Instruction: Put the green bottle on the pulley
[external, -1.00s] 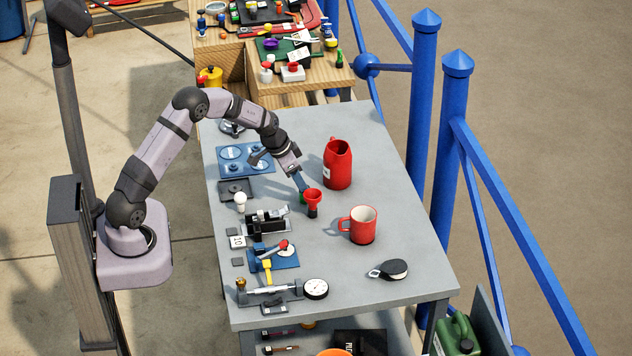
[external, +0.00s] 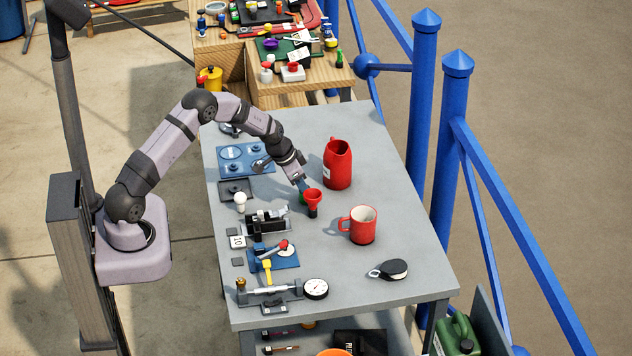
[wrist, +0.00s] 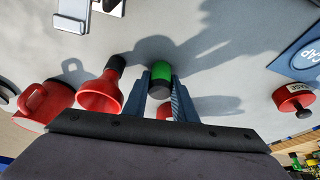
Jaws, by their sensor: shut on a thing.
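The green bottle (wrist: 162,72) with a dark end is between the fingers of my gripper (wrist: 162,88) in the wrist view, and the jaws are shut on it. In the external view my gripper (external: 301,186) is low over the grey table, just behind and left of the red funnel, and only a sliver of green (external: 302,197) shows. I cannot tell whether the bottle touches the table. The pulley (external: 395,269), black and rounded with a metal shackle, lies at the table's front right, well apart from my gripper.
The red funnel (external: 313,197) stands close beside my gripper. A red mug (external: 362,226) stands between it and the pulley. A red jug (external: 337,165) is behind. Tools and fixtures line the left side, including a dial gauge (external: 316,289). Table around the pulley is clear.

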